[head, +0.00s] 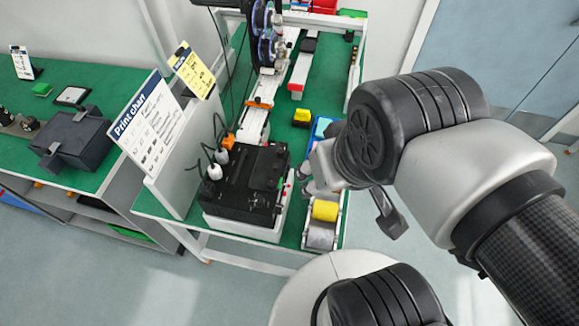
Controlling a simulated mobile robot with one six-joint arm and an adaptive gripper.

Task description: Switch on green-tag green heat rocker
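A black printer unit (240,190) on a pale base stands at the near end of the conveyor line on the green-topped bench. Small red and green parts (287,188) show on its right side; they are too small for me to tell a rocker, its tag or its position. My gripper (304,180) is close to the right of these parts, at about the unit's height. I cannot tell whether it touches them. My wrist hides much of the gripper, and its fingers are too small to judge.
A yellow roll (325,210) sits at the bench's front right, below my gripper. A white print chart board (150,130) and a yellow sign (192,70) stand left of the unit. Cables with white plugs (214,172) run along its left side. Open floor lies in front.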

